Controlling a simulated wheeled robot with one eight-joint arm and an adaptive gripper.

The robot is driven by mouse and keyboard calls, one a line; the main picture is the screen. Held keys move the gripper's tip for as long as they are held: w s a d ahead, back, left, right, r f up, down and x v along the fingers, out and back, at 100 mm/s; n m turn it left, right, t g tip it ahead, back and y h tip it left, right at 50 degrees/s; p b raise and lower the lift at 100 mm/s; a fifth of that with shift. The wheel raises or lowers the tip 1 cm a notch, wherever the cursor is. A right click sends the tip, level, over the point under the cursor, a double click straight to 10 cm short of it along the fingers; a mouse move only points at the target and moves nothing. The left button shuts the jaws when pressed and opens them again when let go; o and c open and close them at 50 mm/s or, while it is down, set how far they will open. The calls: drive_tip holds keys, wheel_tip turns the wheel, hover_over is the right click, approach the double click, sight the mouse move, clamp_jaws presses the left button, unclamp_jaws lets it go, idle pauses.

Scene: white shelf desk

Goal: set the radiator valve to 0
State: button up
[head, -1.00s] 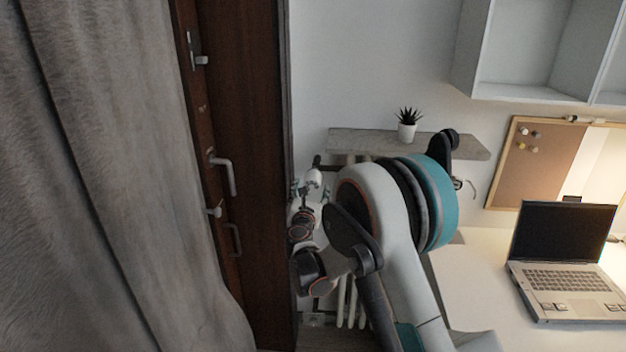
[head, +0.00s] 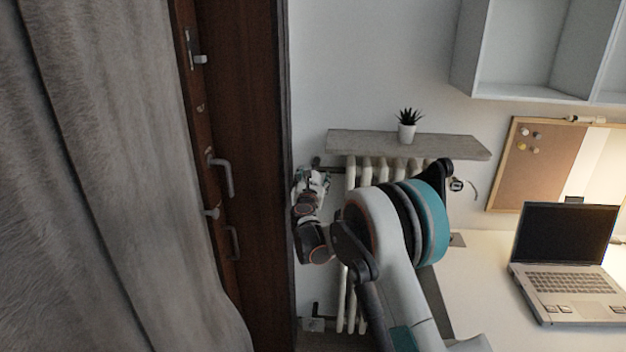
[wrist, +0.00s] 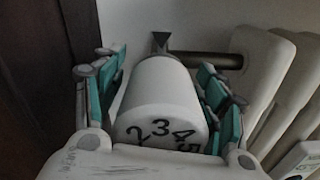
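The radiator valve (wrist: 160,105) is a white rounded knob. In the wrist view its end faces me, with black numerals 2, 3, 4 and part of a 5 showing. A dark metal fitting and pipe (wrist: 212,60) lie behind it and run right to the radiator (wrist: 285,85). My gripper (wrist: 165,100) has its teal-padded fingers on either side of the knob. They look open, with a narrow gap at the left; contact at the right is unclear. In the head view my gripper (head: 314,184) is at the radiator's upper left and largely hides the valve.
The pale radiator (head: 350,305) stands under a shelf (head: 390,144) with a potted plant (head: 407,127). A dark wooden door frame (head: 255,180) is close left of my gripper. A desk (head: 465,290) with a laptop (head: 565,250) is at the right.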

drive_tip(key=c, duration=0.8)
drive_tip(key=shift+m, duration=0.3)
drive_tip(key=m, duration=1.2)
drive_tip(key=shift+m, duration=0.4)
drive_tip(key=m, duration=0.3)
drive_tip(key=shift+m, duration=0.3)
drive_tip(key=m, duration=0.3)
drive_tip(key=shift+m, duration=0.3)
drive_tip(key=m, duration=0.6)
drive_tip(key=shift+f+m, duration=0.1)
drive_tip(key=shift+m, duration=0.2)
